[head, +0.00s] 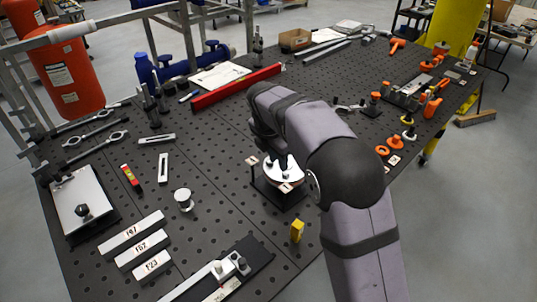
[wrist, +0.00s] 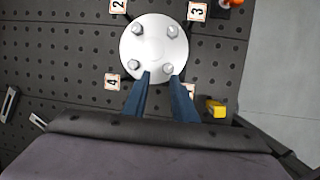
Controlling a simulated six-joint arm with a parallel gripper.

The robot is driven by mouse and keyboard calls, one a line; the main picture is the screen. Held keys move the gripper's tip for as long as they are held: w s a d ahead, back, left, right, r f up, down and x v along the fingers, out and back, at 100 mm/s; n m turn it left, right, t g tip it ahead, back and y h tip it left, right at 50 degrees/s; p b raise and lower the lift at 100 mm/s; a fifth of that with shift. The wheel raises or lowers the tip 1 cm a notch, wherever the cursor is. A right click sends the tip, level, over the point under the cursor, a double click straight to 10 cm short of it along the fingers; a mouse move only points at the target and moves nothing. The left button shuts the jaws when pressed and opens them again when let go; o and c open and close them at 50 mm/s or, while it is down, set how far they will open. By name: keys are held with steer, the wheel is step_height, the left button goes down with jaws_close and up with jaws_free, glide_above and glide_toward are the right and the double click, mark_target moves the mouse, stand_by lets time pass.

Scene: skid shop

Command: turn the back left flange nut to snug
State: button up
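A round white flange (wrist: 153,48) with several silver nuts shows in the wrist view, with number cards around it. The nuts are at upper left (wrist: 137,30), upper right (wrist: 172,30), lower left (wrist: 134,65) and lower right (wrist: 168,68). My gripper (wrist: 160,76) has two blue fingers, apart, at the flange's lower edge. The lower right nut is close to the right fingertip; I cannot tell if they touch. In the head view the flange (head: 281,168) stands on a dark base, partly hidden by my arm, which also hides the gripper. Which nut is back left is unclear.
A yellow block (head: 297,230) lies in front of the flange; it also shows in the wrist view (wrist: 215,107). Number cards 2 (wrist: 118,6), 3 (wrist: 197,11) and 4 (wrist: 112,82) surround it. A red bar (head: 237,87) lies behind.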

mark_target(268, 163)
steer(key=w+a+r+n+t, duration=0.1)
steer(key=w+a+r+n, duration=0.15)
steer(key=a+n, duration=0.2)
steer(key=shift+p+x, duration=1.55)
steer(key=shift+x, duration=2.65)
steer(key=shift+d, duration=0.2)
steer(key=shift+r, duration=0.1)
jaws_close()
